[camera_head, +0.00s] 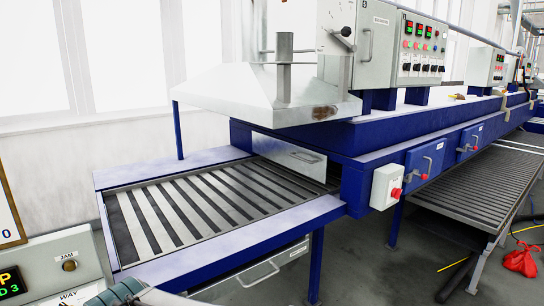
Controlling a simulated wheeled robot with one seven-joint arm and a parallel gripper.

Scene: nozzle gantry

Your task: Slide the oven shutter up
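The oven shutter (280,152) is a grey metal panel with a small handle (305,157) near its right end. It stands across the mouth of the blue oven (352,185), under the front beam and at the far end of the slatted infeed bed (190,209). It looks lowered, with a narrow dark gap between its lower edge and the bed. A dark and pale part, which may be my arm, shows at the bottom left edge, well apart from the shutter. My gripper's fingers are not visible.
A metal hood (255,92) overhangs the shutter. A drawer-like panel with a handle (258,277) is below the bed. A control panel (62,268) stands front left. Space above the bed is clear.

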